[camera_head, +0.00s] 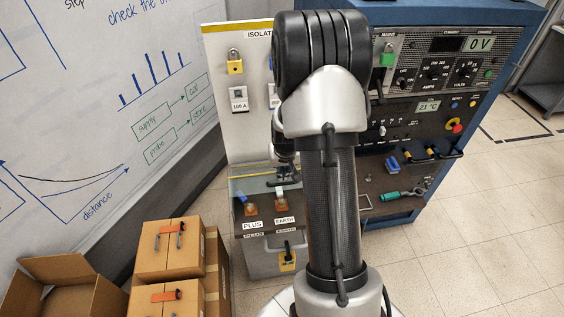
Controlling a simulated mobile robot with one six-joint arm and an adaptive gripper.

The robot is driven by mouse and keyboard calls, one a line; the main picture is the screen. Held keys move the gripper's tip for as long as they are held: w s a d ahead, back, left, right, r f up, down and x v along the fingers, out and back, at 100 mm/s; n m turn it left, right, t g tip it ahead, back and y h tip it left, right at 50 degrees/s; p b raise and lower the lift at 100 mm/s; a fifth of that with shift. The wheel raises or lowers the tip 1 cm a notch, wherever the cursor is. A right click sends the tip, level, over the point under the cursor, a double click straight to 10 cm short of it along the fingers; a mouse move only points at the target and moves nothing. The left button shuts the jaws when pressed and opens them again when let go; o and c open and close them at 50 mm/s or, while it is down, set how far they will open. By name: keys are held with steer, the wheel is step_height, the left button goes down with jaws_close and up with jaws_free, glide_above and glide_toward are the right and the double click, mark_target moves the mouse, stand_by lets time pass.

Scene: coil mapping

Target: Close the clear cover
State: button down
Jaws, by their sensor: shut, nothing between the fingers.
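The clear cover (247,185) appears as a pale, see-through panel with a yellow strip along its upper edge. It seems raised behind the PLUS and EARTH terminals, though its exact tilt is hard to tell. The PLUS terminal (251,209) and EARTH terminal (281,208) are orange and in plain view in front of it. My gripper (287,174) is small and dark, close to the cover's right part. It is shut and holds nothing. My own arm hides part of the gripper and the cover's right end; I cannot tell whether they touch.
A blue cabinet with a control panel (436,76) stands right of my arm. Its dark shelf (425,180) carries a green-handled tool (397,195) and a blue item (393,165). A white isolator board (222,95) rises behind. Cardboard boxes (165,260) stand lower left. Floor at right is clear.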

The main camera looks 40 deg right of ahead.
steer(key=shift+s+f, duration=0.1)
steer(key=shift+f, duration=0.25)
